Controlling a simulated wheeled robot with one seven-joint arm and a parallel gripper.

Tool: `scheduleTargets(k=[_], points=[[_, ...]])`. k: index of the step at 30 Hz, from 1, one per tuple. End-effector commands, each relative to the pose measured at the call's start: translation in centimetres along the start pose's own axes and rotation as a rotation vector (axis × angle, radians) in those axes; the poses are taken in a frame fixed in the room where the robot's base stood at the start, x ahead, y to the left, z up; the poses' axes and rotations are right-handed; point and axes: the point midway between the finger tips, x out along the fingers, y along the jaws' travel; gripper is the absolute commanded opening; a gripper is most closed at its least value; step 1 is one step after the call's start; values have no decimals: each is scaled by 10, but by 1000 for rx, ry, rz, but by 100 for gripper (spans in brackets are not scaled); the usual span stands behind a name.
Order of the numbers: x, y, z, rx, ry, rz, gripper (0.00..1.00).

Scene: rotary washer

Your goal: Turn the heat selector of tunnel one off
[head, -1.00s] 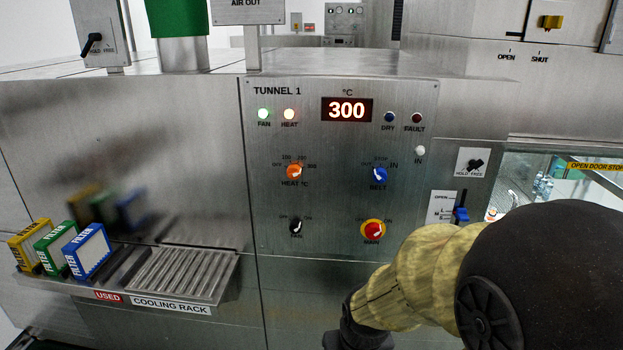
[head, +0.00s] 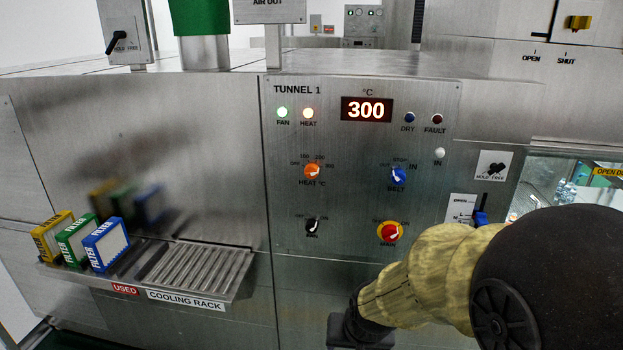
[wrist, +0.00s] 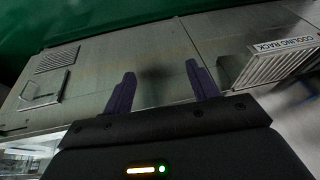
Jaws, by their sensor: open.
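The orange heat selector (head: 312,171) sits on the Tunnel 1 panel (head: 350,270) in the head view, marked HEAT °C, with a white pointer tilted to the upper right. The display (head: 367,110) above it reads 300, and the green FAN lamp (head: 282,112) and the HEAT lamp (head: 308,113) are lit. In the wrist view my gripper (wrist: 157,88) is open and empty, its two purple fingers apart, facing plain metal low on the machine. The selector is not in the wrist view. In the head view the fingers are hidden.
A blue BELT knob (head: 398,175), a black FAN knob (head: 312,225) and a red and yellow MAIN knob (head: 389,232) share the panel. A cooling rack (head: 190,275) with used filters (head: 105,245) juts out at left. The space before the panel is clear.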

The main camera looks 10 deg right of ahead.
Motion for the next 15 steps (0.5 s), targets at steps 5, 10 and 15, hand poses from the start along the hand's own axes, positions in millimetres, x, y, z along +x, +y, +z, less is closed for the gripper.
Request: scheduleTargets(k=[5,10,15], points=[[15,-38,-56,369,192,-131,59],[13,-73,-108,756,338,-322,59],[2,-101,-156,1148,430,-563,59]])
